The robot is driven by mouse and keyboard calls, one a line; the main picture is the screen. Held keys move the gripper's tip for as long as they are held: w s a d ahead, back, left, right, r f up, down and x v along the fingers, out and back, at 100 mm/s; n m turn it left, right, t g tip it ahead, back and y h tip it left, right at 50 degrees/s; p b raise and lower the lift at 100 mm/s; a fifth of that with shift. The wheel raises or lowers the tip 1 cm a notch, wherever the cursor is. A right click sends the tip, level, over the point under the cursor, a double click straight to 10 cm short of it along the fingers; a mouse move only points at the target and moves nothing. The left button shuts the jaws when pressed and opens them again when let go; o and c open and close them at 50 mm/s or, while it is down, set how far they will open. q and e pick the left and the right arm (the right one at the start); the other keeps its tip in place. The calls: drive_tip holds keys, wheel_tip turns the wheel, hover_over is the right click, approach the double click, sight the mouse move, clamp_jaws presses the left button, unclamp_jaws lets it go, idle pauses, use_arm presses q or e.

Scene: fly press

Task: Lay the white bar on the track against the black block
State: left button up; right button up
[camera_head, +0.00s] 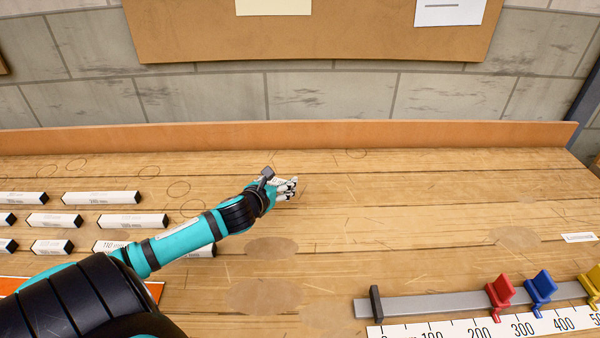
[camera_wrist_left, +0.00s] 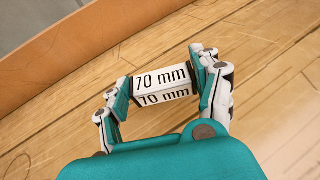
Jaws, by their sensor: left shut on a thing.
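The white bar (camera_wrist_left: 162,84), marked 70 mm, is between the fingers of my left gripper (camera_wrist_left: 164,86) in the left wrist view. The gripper is shut on it. In the head view my left gripper (camera_head: 287,188) is over the middle of the bench, and the bar is hard to tell from the white fingers. The grey track (camera_head: 432,306) lies at the front right, with the black block (camera_head: 376,304) upright at its left end. The gripper is behind and left of the block, well apart from it. My right gripper is not in view.
Several white bars (camera_head: 102,198) with black ends lie in rows at the left. Red (camera_head: 500,292), blue (camera_head: 541,287) and yellow (camera_head: 592,283) pieces sit along the track. A ruler (camera_head: 500,328) runs in front of it. The bench between gripper and track is clear.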

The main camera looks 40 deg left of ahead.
use_arm(q)
hover_over(300, 180)
drive_tip(key=shift+f+p, duration=0.3)
drive_tip(key=shift+f, duration=2.05)
drive_tip(key=shift+f, duration=0.15)
drive_tip(key=o, duration=1.1)
drive_tip(key=shift+o, duration=0.2)
